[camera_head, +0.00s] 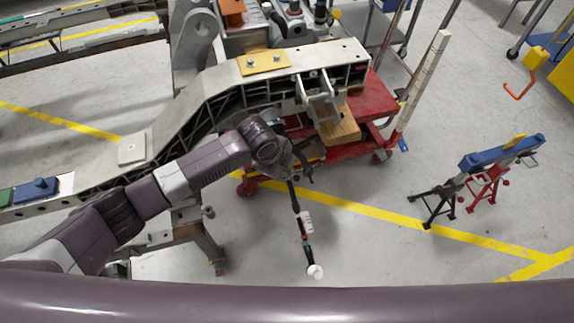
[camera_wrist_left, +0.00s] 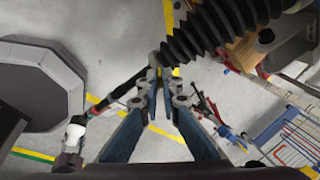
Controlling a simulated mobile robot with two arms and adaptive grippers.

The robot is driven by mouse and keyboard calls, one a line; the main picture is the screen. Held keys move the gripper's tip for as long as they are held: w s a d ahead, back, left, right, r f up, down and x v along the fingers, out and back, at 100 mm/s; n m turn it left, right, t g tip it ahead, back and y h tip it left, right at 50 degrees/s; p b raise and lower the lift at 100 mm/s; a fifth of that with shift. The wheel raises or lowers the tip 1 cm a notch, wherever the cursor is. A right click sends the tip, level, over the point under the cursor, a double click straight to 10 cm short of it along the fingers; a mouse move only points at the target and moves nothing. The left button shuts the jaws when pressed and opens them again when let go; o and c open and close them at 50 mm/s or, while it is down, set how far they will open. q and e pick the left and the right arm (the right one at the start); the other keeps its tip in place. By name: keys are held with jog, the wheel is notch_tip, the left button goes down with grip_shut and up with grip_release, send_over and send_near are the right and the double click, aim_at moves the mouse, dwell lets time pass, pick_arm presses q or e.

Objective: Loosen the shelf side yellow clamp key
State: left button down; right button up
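I cannot make out the shelf side yellow clamp key for certain in either view. A yellow plate (camera_head: 251,66) with two bolts lies on top of the grey chassis beam (camera_head: 190,98). My left gripper (camera_head: 302,174) is below and in front of the beam, beside the upper end of a dark rod (camera_head: 299,213) with a white end. In the left wrist view its fingertips (camera_wrist_left: 160,92) are close together, with nothing visible between them. The rod (camera_wrist_left: 126,88) passes left of the fingertips there; black bellows (camera_wrist_left: 205,32) are close above right. My right gripper is not in view.
A red cart (camera_head: 375,98) with a wooden block (camera_head: 340,128) stands under the beam's right end. A blue-topped stand (camera_head: 484,157) is on the floor at the right. A tall pale post (camera_head: 424,80) rises beside the cart. Floor in front of the cart is mostly clear.

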pick_arm(q)
jog(key=shift+s+n+t+p, duration=0.15)
jog(key=shift+n+t+p, duration=0.45)
jog(key=shift+n+p, duration=0.75)
jog(key=shift+s+n+t+p, duration=0.15)
jog(key=shift+n+t+p, duration=0.55)
jog(key=shift+n, duration=1.05)
jog(key=shift+f, duration=0.1)
jog(key=c, duration=2.2)
grip_release()
jog(key=shift+o, duration=0.2)
jog(key=v, duration=1.2)
jog(key=shift+a, duration=0.25)
